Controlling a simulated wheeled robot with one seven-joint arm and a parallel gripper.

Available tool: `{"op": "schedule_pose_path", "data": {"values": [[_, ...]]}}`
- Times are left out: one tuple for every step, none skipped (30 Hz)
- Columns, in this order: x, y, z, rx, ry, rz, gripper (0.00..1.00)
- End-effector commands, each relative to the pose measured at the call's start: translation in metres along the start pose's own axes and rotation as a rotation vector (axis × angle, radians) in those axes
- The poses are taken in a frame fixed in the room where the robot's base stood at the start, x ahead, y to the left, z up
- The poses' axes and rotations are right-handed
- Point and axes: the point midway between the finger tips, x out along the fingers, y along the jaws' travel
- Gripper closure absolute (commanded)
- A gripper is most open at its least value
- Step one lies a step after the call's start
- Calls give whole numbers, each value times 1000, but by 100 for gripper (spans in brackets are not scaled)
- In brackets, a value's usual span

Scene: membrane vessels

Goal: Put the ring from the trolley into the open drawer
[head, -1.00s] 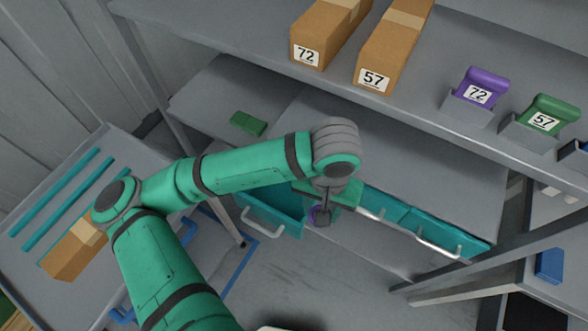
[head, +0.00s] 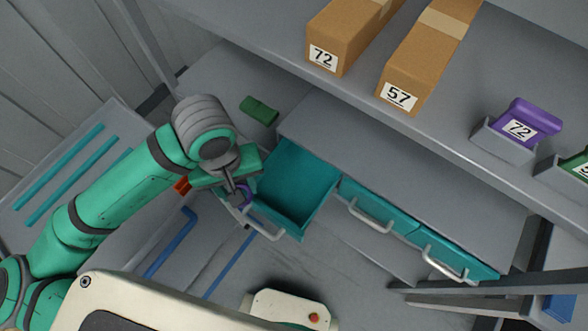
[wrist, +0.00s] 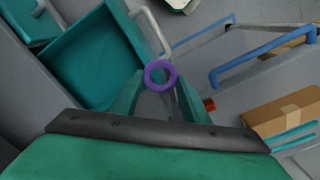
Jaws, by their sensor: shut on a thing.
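The purple ring (wrist: 160,76) is held between the fingertips of my gripper (wrist: 158,88) in the wrist view. In the head view the ring (head: 245,193) shows just below my gripper (head: 236,190), partly hidden by the fingers. The open teal drawer (head: 292,195) is pulled out from under the grey bench and looks empty. My gripper is at the drawer's left side, near its front handle (head: 263,222). In the wrist view the drawer (wrist: 98,62) lies to the left of the ring. The trolley (head: 60,150) is at the left, partly behind my arm.
Two shut drawers (head: 380,210) with handles are right of the open one. A green block (head: 259,110) lies on the bench. A cardboard box (wrist: 285,112) is on the trolley.

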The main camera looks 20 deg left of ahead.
Motion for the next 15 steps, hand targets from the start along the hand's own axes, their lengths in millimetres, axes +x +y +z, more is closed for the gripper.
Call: {"op": "schedule_pose_path", "data": {"values": [[3,8,-3,7,-3,2,79],[6,13,-6,7,-3,2,79],[9,20,-10,7,-3,2,79],[12,26,-13,8,-3,2,79],[15,31,-16,9,-4,2,79],[19,39,-20,9,-3,1,79],[22,44,-23,9,-3,1,79],[24,50,-27,8,-3,1,79],[28,57,-31,8,-3,1,79],[31,62,-34,9,-3,1,79],[34,68,-38,8,-3,1,79],[38,75,-42,9,-3,1,79],[43,79,-44,7,-4,1,79],[48,82,-46,6,-4,1,79],[56,87,-48,6,-5,1,79]]}}
